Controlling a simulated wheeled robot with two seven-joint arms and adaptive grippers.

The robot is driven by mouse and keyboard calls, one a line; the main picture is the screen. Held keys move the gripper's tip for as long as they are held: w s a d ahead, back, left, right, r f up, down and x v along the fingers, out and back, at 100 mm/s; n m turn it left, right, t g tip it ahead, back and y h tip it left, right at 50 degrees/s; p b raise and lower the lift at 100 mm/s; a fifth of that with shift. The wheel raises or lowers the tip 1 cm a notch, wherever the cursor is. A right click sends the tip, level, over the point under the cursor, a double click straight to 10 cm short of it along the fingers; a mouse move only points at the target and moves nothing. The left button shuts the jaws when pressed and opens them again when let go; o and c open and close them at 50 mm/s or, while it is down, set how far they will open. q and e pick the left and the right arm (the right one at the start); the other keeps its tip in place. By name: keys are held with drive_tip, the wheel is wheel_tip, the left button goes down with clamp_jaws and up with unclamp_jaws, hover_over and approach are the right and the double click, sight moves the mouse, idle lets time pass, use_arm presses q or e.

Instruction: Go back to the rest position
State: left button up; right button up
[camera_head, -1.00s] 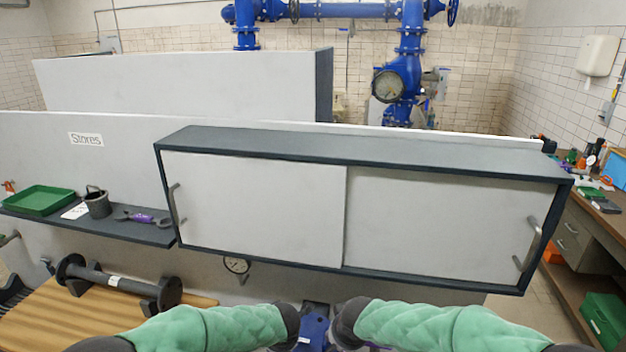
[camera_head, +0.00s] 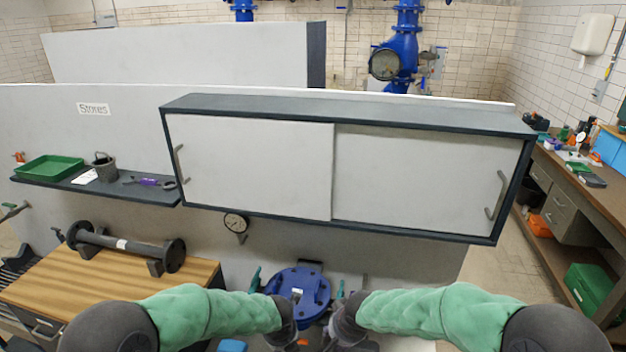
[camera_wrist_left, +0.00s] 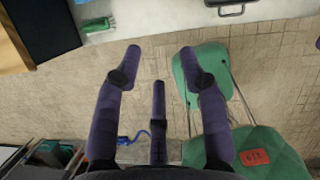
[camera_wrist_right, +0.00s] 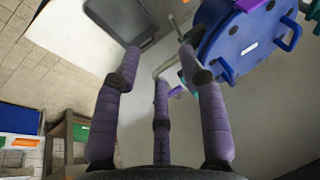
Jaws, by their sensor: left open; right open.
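My left gripper (camera_wrist_left: 160,52) is open and empty, its purple fingers spread above the tiled floor in the left wrist view. My right gripper (camera_wrist_right: 159,52) is open in the right wrist view, with nothing between its fingers. In the head view both green-sleeved arms reach in low and bend toward the middle.
A wall cabinet (camera_head: 258,168) with two shut sliding doors hangs ahead. A wooden-topped bench (camera_head: 105,284) stands at left, a cluttered workbench (camera_head: 553,190) at right. Green seating (camera_wrist_left: 205,70) is near the left gripper.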

use_arm(q)
drive_tip(key=s+f+m+g+h+b, duration=0.1)
drive_tip(key=s+f+m+b, duration=0.3)
drive_tip(key=s+f+m, duration=0.3)
drive_tip(key=s+a+f+m+g+h+b, duration=0.1)
drive_tip(key=s+f+m+b, duration=0.3)
drive_tip(key=s+f+m, duration=0.4)
drive_tip(key=s+a+f+m+g+h+b, duration=0.1)
drive_tip(key=s+f+m+b, duration=0.3)
drive_tip(key=f+m, duration=1.4)
drive_tip(key=s+m+h, duration=0.1)
drive_tip(key=s, duration=0.2)
drive_tip(key=shift+s+m, duration=0.4)
use_arm(e)
drive_tip(key=s+d+f+g, duration=0.1)
drive_tip(key=s+f, duration=0.6)
drive_tip(key=f, duration=0.5)
drive_tip(key=s+d+f+g+y, duration=0.1)
drive_tip(key=s+f, duration=0.6)
drive_tip(key=f, duration=0.5)
drive_tip(key=s+d+f+g+y, duration=0.1)
drive_tip(key=s+f, duration=0.7)
drive_tip(key=f, duration=0.4)
drive_tip(key=shift+d+f, duration=0.25)
drive_tip(key=shift+f, duration=0.1)
